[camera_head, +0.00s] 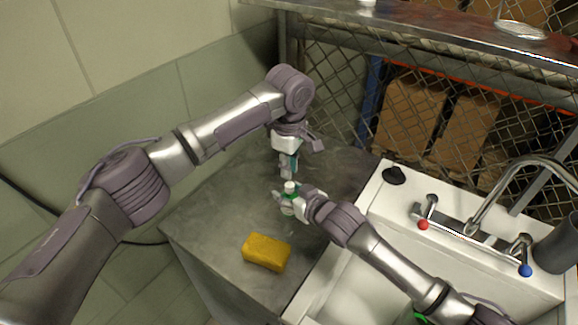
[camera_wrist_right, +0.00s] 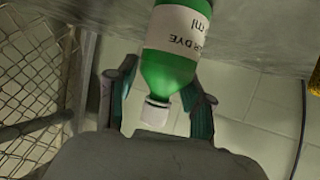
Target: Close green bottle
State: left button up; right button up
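The green bottle (camera_head: 289,209) has a white top and stands upright as seen in the head view. In the right wrist view the green bottle (camera_wrist_right: 168,68) appears upside down, with a white label and its white top (camera_wrist_right: 156,110) towards my palm. My right gripper (camera_head: 291,196) has a finger on each side of the bottle. In the right wrist view its fingertips (camera_wrist_right: 160,80) sit close against the bottle's sides. My left gripper (camera_head: 288,172) points down just above the white top. Its fingers look close together; whether they hold anything is unclear.
A yellow sponge (camera_head: 266,252) lies on the grey metal worktop (camera_head: 205,215) in front of the bottle. A white sink (camera_head: 345,295) with a tap (camera_head: 500,190) is at the right. A wire fence and a high metal shelf (camera_head: 440,35) stand behind.

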aim_at(289, 184)
jog(key=shift+w+r, duration=0.1)
jog(key=shift+r, duration=0.05)
jog(key=shift+d+r, duration=0.1)
jog(key=shift+r, duration=0.05)
jog(key=v, duration=1.1)
jog(key=shift+s+d, duration=0.25)
jog(key=shift+s, duration=0.15)
pick_arm(q)
jog(key=shift+f, duration=0.1)
jog(key=shift+w+f, duration=0.1)
jog(key=shift+f, duration=1.65)
pick_arm(e)
jog(key=shift+r, duration=0.15)
pick_arm(q)
jog(key=shift+r+p, duration=0.1)
jog(key=shift+p, duration=0.25)
pick_arm(e)
jog(key=shift+r, duration=0.1)
